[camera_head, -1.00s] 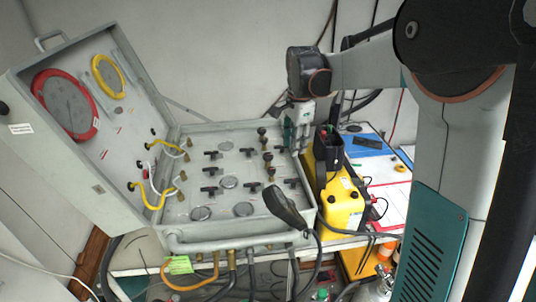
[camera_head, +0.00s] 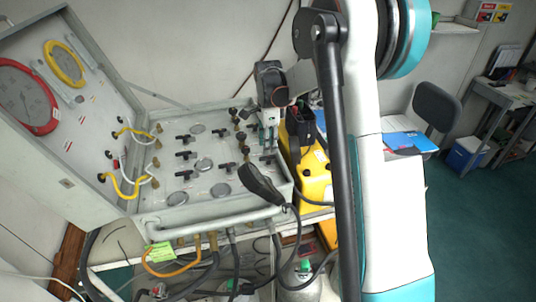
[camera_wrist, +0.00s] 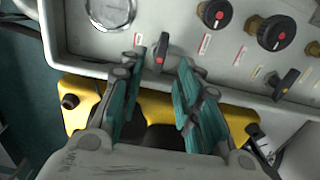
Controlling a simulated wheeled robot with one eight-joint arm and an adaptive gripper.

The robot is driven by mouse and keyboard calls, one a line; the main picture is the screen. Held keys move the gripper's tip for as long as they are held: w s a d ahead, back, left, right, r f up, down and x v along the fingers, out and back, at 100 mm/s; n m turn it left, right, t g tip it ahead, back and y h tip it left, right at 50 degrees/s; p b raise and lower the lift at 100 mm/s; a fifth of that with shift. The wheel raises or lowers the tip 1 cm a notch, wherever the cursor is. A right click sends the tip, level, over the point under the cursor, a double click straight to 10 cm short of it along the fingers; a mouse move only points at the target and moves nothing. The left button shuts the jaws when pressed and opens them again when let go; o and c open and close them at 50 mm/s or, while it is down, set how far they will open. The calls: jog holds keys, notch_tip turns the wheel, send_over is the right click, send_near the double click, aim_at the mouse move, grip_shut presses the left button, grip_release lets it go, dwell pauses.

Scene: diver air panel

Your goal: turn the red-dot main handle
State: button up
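A black bar handle with a red mark (camera_wrist: 162,52) stands on the grey panel (camera_wrist: 120,45) in the wrist view. My gripper (camera_wrist: 161,62) is open, with its teal fingers either side of this handle and gaps between. I cannot tell whether the fingertips reach down to its depth. In the head view my gripper (camera_head: 268,134) hangs over the right edge of the open panel case (camera_head: 150,222). A black handle (camera_head: 267,158) shows just below it. The red mark is too small to see there.
Two round black knobs with red dots (camera_wrist: 275,33) (camera_wrist: 215,13) and another bar handle (camera_wrist: 285,85) are to the right in the wrist view. A yellow case (camera_head: 314,180) stands beside the panel. A black handset (camera_head: 260,184) lies at the panel's front right.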

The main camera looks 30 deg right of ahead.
aim_at(268, 156)
jog(key=shift+f, duration=2.3)
grip_shut()
